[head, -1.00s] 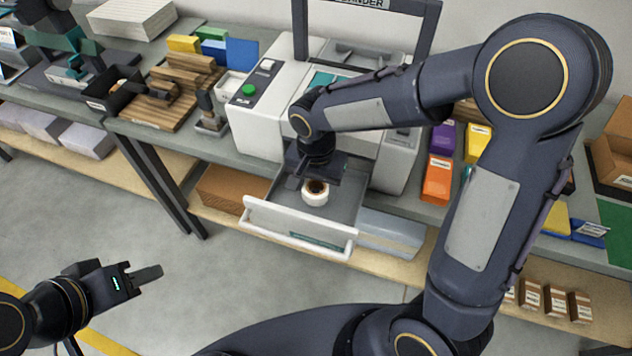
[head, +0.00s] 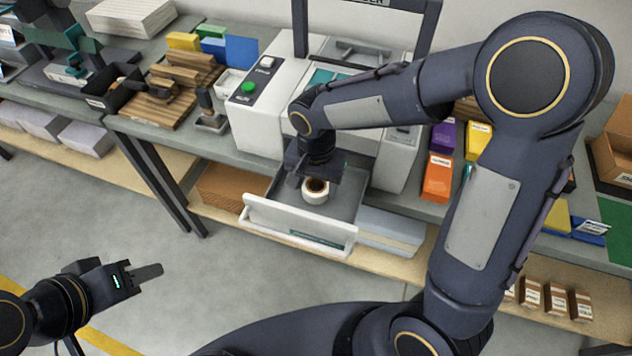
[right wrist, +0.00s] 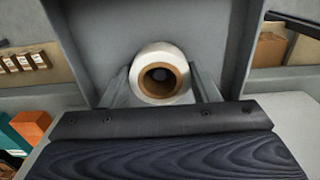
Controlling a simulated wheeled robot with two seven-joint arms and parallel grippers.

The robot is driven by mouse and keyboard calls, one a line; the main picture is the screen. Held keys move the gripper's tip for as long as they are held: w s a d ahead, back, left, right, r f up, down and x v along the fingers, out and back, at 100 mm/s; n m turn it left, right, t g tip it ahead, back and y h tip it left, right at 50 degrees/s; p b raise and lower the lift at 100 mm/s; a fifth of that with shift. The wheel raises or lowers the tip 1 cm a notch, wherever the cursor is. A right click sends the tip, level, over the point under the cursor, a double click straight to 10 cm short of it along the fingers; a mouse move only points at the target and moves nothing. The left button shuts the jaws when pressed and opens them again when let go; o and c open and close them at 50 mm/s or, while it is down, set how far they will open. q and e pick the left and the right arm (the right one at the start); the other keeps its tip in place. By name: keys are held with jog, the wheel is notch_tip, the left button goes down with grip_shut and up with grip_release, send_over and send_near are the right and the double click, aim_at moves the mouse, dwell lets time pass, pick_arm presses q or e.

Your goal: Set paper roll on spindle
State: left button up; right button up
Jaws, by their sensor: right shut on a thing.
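The white paper roll (head: 315,191) with a brown core is inside the open drawer (head: 290,222) of the light grey machine. It also shows in the right wrist view (right wrist: 160,74), end on, with grey fingers on either side. My right gripper (head: 318,178) reaches down into the drawer and is shut on the roll. The spindle is not clearly visible; the core's inside is dark, and I cannot tell whether a spindle is in it. My left gripper (head: 148,273) is empty over the floor at the lower left, its finger gap unclear.
The machine (head: 262,105) with a green button stands on the grey bench behind the drawer. An orange box (head: 437,178) is to its right, and a wooden rack (head: 175,92) to its left. The floor in front of the drawer is clear.

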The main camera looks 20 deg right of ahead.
aim_at(319, 189)
jog(key=shift+f+b, duration=0.65)
jog(key=shift+f, duration=0.05)
dwell(0.5)
jog(key=o, duration=0.7)
jog(key=shift+r, duration=0.15)
notch_tip(319, 189, up, 11)
jog(key=p, duration=0.8)
jog(key=shift+p, duration=0.3)
jog(key=s+d+r+n+t+y, duration=0.2)
jog(key=s+d+r, duration=0.1)
jog(key=s, duration=0.5)
jog(key=s+d+r+n+t+y, duration=0.1)
jog(key=s+d+r+n+t, duration=0.2)
jog(key=s+d, duration=0.3)
jog(key=shift+s+r+t+y, duration=0.35)
jog(key=shift+s+r, duration=0.3)
jog(key=shift+s, duration=0.45)
